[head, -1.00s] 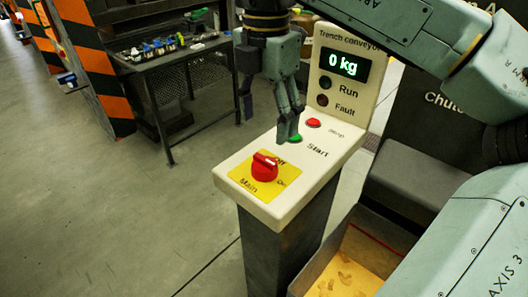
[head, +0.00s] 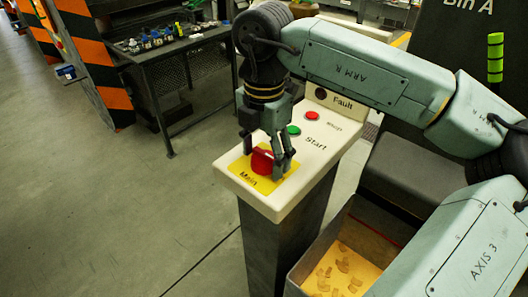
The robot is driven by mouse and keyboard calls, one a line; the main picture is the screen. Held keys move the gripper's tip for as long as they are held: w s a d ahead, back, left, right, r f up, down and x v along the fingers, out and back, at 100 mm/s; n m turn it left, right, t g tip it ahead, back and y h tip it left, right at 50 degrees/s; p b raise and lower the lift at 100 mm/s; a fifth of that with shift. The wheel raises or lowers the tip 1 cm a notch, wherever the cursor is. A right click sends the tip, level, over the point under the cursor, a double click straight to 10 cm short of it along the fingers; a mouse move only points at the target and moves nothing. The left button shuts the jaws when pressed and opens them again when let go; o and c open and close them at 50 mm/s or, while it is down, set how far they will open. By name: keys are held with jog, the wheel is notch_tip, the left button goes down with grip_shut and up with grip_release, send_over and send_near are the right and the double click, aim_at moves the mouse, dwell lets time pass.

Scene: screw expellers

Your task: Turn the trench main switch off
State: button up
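The red main switch knob (head: 262,162) sits on a yellow plate (head: 242,178) marked "Main" on the slanted top of the white console. The upper part of the plate and its on and off marks are covered by my gripper or the knob. My gripper (head: 266,160) points down over the knob, with one finger at its upper left and another at its right. The fingers are spread apart, and I cannot tell whether they touch the knob.
A green start button (head: 294,130) and a red stop button (head: 312,115) lie just behind my gripper. An open box with brown pieces (head: 318,262) stands at the right. A dark workbench (head: 190,42) stands behind.

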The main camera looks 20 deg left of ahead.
jog(key=c, duration=1.1)
jog(key=shift+n+b, duration=0.3)
jog(key=shift+f+n+b, duration=0.15)
jog(key=shift+n+b, duration=0.9)
jog(key=shift+n, duration=0.15)
jog(key=n+b, duration=0.2)
jog(key=n, duration=0.3)
jog(key=shift+n, duration=0.3)
jog(key=n+b, duration=0.1)
jog(key=n, duration=0.3)
jog(key=shift+n, duration=0.3)
jog(key=n, duration=0.4)
jog(key=shift+r+n, duration=0.2)
jog(key=shift+n, duration=0.1)
